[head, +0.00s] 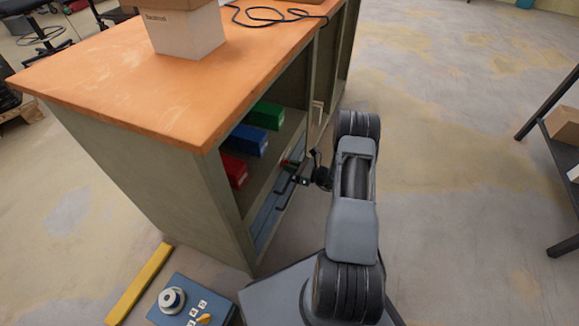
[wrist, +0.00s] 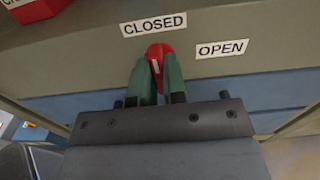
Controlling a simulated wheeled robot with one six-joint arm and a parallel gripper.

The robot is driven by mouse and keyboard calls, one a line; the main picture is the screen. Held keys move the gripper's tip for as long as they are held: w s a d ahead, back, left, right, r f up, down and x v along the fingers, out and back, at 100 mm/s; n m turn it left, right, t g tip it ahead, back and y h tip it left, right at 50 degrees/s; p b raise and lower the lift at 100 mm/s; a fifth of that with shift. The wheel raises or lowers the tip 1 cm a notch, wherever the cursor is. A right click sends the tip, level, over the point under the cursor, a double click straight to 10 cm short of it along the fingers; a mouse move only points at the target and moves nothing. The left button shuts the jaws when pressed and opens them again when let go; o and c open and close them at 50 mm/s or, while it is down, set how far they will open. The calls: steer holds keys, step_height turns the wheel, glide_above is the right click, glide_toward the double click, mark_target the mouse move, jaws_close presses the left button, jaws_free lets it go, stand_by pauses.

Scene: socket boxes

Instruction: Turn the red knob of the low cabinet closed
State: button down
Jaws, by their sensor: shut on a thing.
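The red knob (wrist: 157,50) has a white mark on its face and sits on the grey-green front of the low cabinet (wrist: 75,62). A white CLOSED label (wrist: 153,24) is just above the knob, and an OPEN label (wrist: 222,48) is to its right. The knob stands roughly upright in the picture, its top just under CLOSED. My gripper (wrist: 158,75) is shut on the knob, one green finger on each side, partly hiding it. In the head view my gripper (head: 304,172) reaches the cabinet's open side, where the knob is too small to make out clearly.
The orange-topped cabinet (head: 150,85) holds red (head: 235,170), blue (head: 247,140) and green (head: 265,116) bins. Dark handles (head: 283,190) are near my gripper. A blue control box (head: 190,302) is at the front. Floor to the right is clear up to a dark rack (head: 550,105).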

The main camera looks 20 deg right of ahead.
steer(key=c, duration=1.2)
jaws_free()
steer(key=p+v, duration=0.3)
steer(key=v, duration=1.1)
steer(key=shift+a, duration=0.1)
steer(key=a+r+n+g+p, duration=0.4)
steer(key=r+p, duration=0.1)
steer(key=r, duration=0.5)
steer(key=a+r+n+g+p, duration=0.4)
steer(key=a+r+n, duration=0.1)
steer(key=r, duration=0.4)
steer(key=a+r+n+g+p, duration=0.4)
steer(key=r+p, duration=0.1)
steer(key=r, duration=0.5)
steer(key=s+a+r+n+h+p, duration=0.2)
steer(key=s+r+n+h+p, duration=0.2)
steer(key=r, duration=0.6)
steer(key=s+a+r+n+t+h+p, duration=0.1)
steer(key=s+a+r+n+h+p, duration=0.1)
steer(key=s+r+n+h+p, duration=0.2)
steer(key=s+a+r+n+t+h+p, duration=0.1)
steer(key=s+a+r+n+h+p, duration=0.2)
steer(key=r, duration=1.3)
steer(key=shift+s+a+r+n+h+p, duration=0.15)
steer(key=shift+s+n+h+p, duration=0.15)
steer(key=shift+n+p, duration=0.95)
steer(key=shift+s+d+r+n+h+p, duration=0.1)
steer(key=shift+s+r+n+h+p, duration=0.3)
steer(key=shift+p, duration=1.55)
